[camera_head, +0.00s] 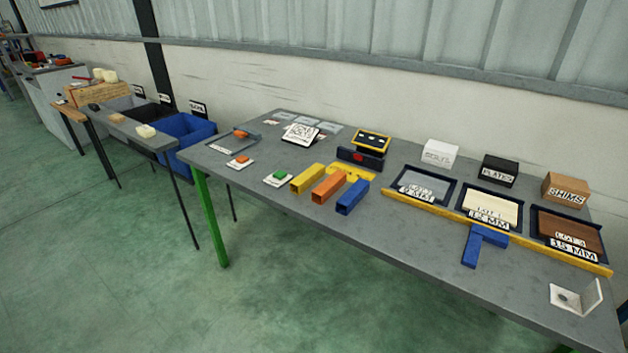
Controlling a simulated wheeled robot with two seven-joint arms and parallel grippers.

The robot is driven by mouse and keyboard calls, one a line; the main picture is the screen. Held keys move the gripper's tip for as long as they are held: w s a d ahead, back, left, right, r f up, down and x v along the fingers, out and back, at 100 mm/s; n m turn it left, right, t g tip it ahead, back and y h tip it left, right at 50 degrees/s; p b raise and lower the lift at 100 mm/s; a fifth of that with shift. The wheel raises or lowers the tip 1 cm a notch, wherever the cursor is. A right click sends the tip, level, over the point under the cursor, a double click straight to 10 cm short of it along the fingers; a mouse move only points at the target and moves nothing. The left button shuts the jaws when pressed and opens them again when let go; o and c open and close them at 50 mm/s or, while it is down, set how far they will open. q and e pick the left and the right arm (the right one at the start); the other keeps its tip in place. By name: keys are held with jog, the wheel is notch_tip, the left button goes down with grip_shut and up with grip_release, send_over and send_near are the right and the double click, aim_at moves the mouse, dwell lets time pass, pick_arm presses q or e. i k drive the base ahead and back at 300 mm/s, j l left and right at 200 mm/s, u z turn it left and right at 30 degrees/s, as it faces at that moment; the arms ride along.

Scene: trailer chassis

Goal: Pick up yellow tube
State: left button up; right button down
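A yellow tube (307,178) lies on the grey table (395,228) near its front edge, left of centre. It is a square-section tube, with its open end facing the front. An orange tube (328,188) lies just to its right, and a blue tube (352,197) lies right of that. The back ends of the tubes are by a yellow piece (352,171) on the table. Neither of my grippers is in view.
A green button (278,178) and an orange button (240,161) sit left of the tubes.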

aim_at(300, 186)
jog(key=i+j+z, duration=0.55)
jog(key=i+j, duration=0.2)
jog(key=j, duration=0.15)
